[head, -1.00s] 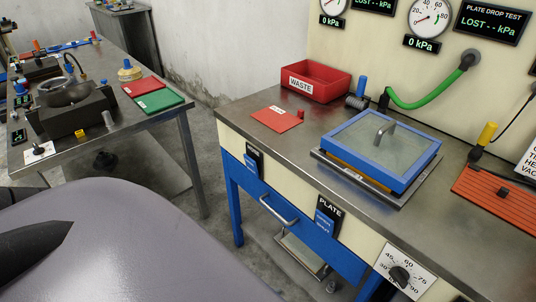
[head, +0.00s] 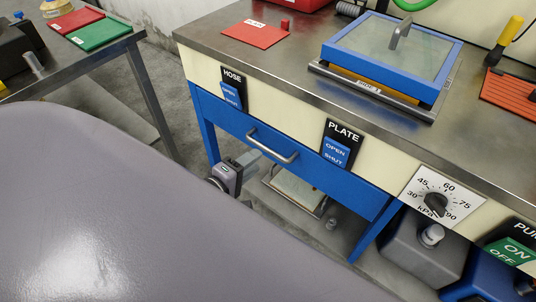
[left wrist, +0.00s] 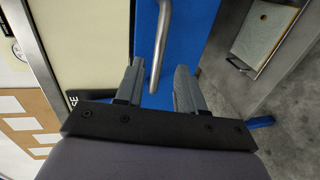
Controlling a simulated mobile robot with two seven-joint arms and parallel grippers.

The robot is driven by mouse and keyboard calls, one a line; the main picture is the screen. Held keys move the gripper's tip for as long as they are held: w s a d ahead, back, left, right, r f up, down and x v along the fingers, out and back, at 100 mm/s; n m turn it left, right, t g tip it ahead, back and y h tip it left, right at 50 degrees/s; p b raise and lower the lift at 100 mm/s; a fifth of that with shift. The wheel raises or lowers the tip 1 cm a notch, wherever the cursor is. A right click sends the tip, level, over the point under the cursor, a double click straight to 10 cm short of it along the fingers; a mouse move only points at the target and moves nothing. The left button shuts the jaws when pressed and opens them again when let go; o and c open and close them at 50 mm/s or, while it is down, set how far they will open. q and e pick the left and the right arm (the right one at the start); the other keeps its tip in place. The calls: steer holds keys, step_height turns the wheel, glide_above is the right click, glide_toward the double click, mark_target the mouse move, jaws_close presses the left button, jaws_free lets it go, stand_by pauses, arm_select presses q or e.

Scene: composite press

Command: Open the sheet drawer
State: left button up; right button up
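The sheet drawer (head: 330,183) is a blue front under the bench top, and it looks closed. Its metal bar handle (head: 272,147) runs across the front. In the left wrist view the handle (left wrist: 162,35) comes down from the top edge, with its lower end between the fingers. My left gripper (head: 247,160) is just below and left of the handle in the head view. In the left wrist view the gripper (left wrist: 160,82) is open, its two grey fingers apart on either side of the handle's end. I cannot tell whether they touch it. My right gripper is not in view.
The HOSE switch (head: 232,90) and PLATE switch (head: 338,145) flank the handle. A kPa dial (head: 436,204) is farther right. A blue-framed press plate (head: 400,60) and red sheet (head: 255,34) lie on the bench. A low shelf (head: 298,190) shows below the drawer.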

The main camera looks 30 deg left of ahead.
mark_target(267, 151)
arm_select(q)
steer(key=shift+w, duration=0.55)
steer(key=shift+b+x, duration=0.7)
steer(key=shift+x, duration=2.4)
jaws_close()
